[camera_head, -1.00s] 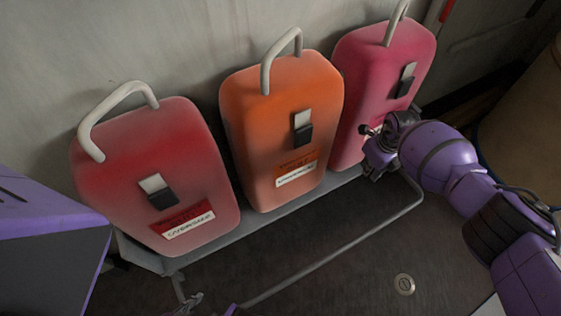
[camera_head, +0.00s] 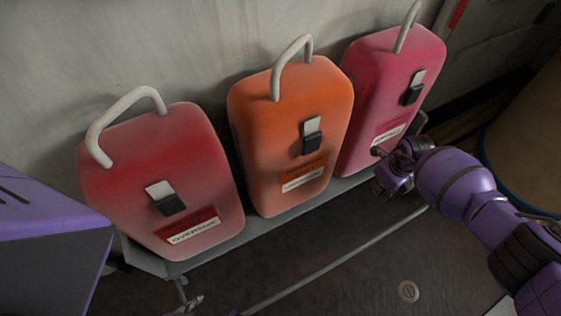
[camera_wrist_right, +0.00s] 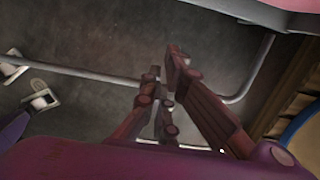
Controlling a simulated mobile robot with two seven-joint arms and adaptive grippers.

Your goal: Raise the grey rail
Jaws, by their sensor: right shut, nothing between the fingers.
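The grey rail (camera_head: 335,262) is a thin bent bar low in front of the grey shelf, running from bottom centre up to the right. In the right wrist view the rail (camera_wrist_right: 90,73) crosses the picture and bends upward at the right. My right gripper (camera_head: 385,184) is shut and empty near the rail's right end. In the wrist view its closed fingers (camera_wrist_right: 165,68) overlap the rail's line; I cannot tell whether they touch it. Small grey finger-like parts (camera_head: 188,300) at the bottom edge may be my left gripper, mostly cut off; their state is unclear.
A red case (camera_head: 150,210), an orange case (camera_head: 290,120) and a pink case (camera_head: 385,75) stand on the grey shelf (camera_head: 262,226) against the wall. A tan round container (camera_head: 525,130) stands at the right. The dark floor (camera_head: 350,285) before the rail is largely clear.

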